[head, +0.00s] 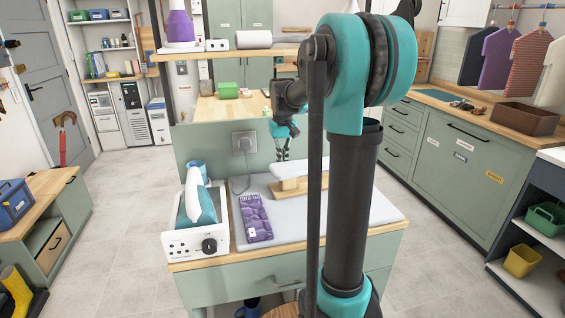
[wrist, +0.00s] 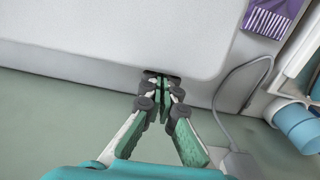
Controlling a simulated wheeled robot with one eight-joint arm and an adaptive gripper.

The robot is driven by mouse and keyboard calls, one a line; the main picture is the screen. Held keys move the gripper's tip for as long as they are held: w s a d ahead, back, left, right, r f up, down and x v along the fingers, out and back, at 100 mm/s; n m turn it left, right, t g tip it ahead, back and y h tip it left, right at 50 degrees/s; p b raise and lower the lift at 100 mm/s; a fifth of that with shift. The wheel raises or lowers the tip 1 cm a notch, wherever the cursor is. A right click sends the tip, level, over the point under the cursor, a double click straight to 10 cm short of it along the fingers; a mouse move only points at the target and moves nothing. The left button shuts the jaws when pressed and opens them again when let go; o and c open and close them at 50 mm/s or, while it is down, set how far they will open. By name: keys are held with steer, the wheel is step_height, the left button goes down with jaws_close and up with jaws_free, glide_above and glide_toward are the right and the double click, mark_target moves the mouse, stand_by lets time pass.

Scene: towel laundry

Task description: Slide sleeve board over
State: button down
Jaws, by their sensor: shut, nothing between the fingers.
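The sleeve board (head: 290,170) has a pale padded top on a wooden base and stands on the grey pad (head: 275,222) of the bench. My arm hides its right part. In the wrist view its pale top (wrist: 110,35), with a rounded corner, fills the upper left. My gripper (head: 283,150) is on the far side of the board, near the back panel. In the wrist view my gripper (wrist: 160,77) is shut and empty, with its fingertips at the board's near edge. I cannot tell whether they touch it.
A teal-and-white iron (head: 198,207) rests on a white unit with a knob (head: 209,245). A cord runs from the wall socket (head: 243,143), near my gripper.

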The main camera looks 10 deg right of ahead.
mark_target(288, 174)
steer(key=s, duration=1.3)
steer(key=shift+s+d, duration=0.1)
steer(key=shift+d, duration=0.05)
stand_by(0.8)
